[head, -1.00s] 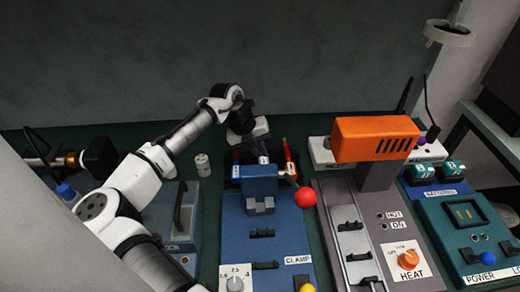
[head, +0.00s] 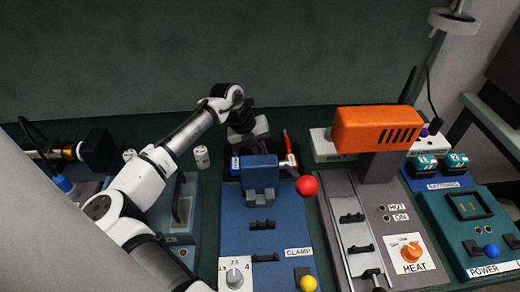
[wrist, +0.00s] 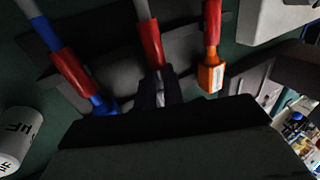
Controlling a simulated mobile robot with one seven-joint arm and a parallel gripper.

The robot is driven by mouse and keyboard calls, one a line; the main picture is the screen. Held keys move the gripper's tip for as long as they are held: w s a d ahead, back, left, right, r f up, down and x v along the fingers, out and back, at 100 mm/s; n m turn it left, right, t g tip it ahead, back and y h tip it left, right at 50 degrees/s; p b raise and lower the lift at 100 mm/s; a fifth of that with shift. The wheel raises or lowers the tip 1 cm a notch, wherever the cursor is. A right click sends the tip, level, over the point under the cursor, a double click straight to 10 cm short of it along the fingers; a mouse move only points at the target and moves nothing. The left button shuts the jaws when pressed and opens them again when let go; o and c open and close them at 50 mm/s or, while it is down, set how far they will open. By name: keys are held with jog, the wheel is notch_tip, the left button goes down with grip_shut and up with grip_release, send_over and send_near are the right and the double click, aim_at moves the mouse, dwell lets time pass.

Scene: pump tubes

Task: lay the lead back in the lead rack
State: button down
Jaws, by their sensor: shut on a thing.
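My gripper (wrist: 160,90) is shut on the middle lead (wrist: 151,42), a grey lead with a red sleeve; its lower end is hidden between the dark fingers. On its left is a lead with a red sleeve and blue end (wrist: 72,75). On its right is a lead with a red sleeve and orange end (wrist: 211,50). The dark lead rack (wrist: 65,75) lies behind and below them; whether the held lead touches it I cannot tell. In the head view my gripper (head: 250,132) is behind the blue clamp, and a red lead (head: 288,143) shows to its right.
The blue clamp machine (head: 262,172) with a red ball knob (head: 306,186) stands just in front of my gripper. The orange heater (head: 376,130) is to the right. A white labelled cylinder (head: 202,157) stands to the left, also in the wrist view (wrist: 17,138).

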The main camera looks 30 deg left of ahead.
jog(key=c, duration=1.4)
grip_release()
jog(key=shift+c, duration=0.2)
jog(key=b+v, duration=0.2)
jog(key=v, duration=1.2)
jog(key=shift+b, duration=0.4)
